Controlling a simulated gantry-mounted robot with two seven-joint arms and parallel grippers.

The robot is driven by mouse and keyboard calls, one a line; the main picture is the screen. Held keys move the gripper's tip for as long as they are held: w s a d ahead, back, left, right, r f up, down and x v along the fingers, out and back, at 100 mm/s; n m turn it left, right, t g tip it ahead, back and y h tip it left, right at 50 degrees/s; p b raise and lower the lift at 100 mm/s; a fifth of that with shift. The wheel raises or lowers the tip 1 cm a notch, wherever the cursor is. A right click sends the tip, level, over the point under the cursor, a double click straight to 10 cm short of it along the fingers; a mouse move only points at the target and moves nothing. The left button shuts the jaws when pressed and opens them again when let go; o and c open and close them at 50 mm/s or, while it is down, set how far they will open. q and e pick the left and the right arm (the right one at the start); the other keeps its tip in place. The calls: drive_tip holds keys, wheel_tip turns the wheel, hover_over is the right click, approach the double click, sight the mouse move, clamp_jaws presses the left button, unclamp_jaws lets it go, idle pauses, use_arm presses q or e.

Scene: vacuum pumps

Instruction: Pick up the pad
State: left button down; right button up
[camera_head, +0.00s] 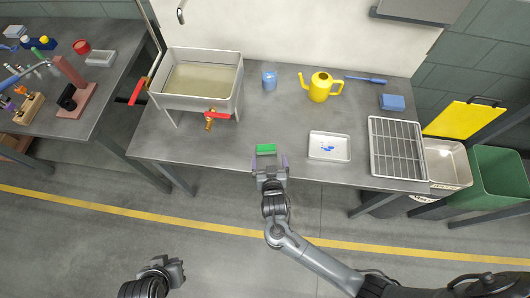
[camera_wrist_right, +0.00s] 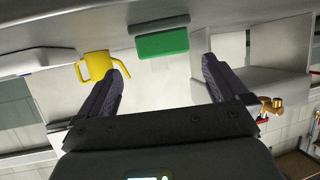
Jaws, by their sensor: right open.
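The green pad (camera_head: 266,149) lies on the grey workbench (camera_head: 210,145) near its front edge. In the right wrist view the pad (camera_wrist_right: 162,43) shows a green face and a grey layer, ahead of the fingertips and roughly centred between them. My right gripper (camera_head: 270,162) is open and empty, just in front of the pad at the bench edge. Its two dark fingers also show apart in the right wrist view (camera_wrist_right: 163,70). My left gripper (camera_head: 172,270) is low at the bottom left, away from the bench; its jaws are unclear.
A white tray (camera_head: 329,157) with small blue pieces sits right of the pad, beside a wire rack (camera_head: 397,148). A sink basin (camera_head: 200,103) with a brass tap (camera_head: 209,121) stands left. A yellow watering can (camera_head: 320,88), blue cup (camera_head: 269,80) and blue block (camera_head: 392,102) stand behind.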

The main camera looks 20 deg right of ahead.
sight(266, 145)
drive_tip(key=shift+a+b+x, duration=0.15)
drive_tip(key=shift+b+x, duration=0.15)
drive_tip(key=shift+x, duration=2)
drive_tip(key=shift+a+b+x, duration=0.15)
drive_tip(key=shift+b+x, duration=0.15)
drive_tip(key=shift+x, duration=2)
drive_tip(key=shift+f, duration=0.1)
drive_tip(key=c, duration=0.9)
